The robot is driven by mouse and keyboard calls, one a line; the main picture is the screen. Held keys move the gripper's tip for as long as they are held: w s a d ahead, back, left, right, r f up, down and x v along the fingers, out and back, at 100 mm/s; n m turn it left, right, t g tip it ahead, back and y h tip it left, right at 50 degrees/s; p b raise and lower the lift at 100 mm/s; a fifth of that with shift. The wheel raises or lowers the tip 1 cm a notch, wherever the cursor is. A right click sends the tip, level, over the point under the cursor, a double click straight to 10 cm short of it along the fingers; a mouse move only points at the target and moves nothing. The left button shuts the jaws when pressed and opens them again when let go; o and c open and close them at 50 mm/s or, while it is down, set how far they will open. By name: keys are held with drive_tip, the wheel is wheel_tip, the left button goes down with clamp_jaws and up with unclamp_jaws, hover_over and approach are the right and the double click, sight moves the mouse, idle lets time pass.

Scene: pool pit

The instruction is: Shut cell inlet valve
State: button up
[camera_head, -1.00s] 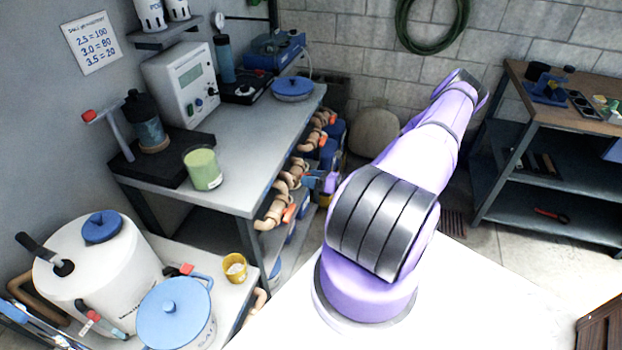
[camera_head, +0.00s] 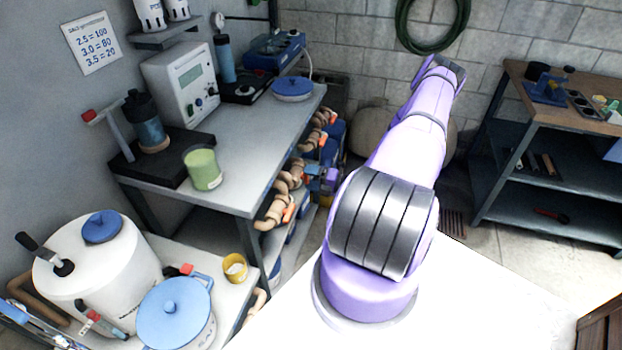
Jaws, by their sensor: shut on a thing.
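Several tan pipe valves with orange handles run along the right side of the grey bench. The nearest valve (camera_head: 272,212) has its orange handle at its right. Another valve (camera_head: 290,178) sits just behind it, and more lie farther back (camera_head: 318,138). My gripper (camera_head: 314,184) is small and partly hidden at the bench's side, beside the second valve. It is shut on what seems to be that valve's handle. The fingertips and the handle's exact angle are too small to make out. No label shows which valve is the cell inlet.
The bench (camera_head: 238,190) carries a white meter box (camera_head: 183,82), a green cup (camera_head: 202,168) and a blue-lidded dish (camera_head: 292,88). Blue containers (camera_head: 333,135) stand close behind the valves.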

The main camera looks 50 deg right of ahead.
drive_tip(key=shift+m, duration=0.9)
drive_tip(key=o, duration=0.8)
drive_tip(key=v, duration=1.1)
drive_tip(key=shift+w, duration=0.1)
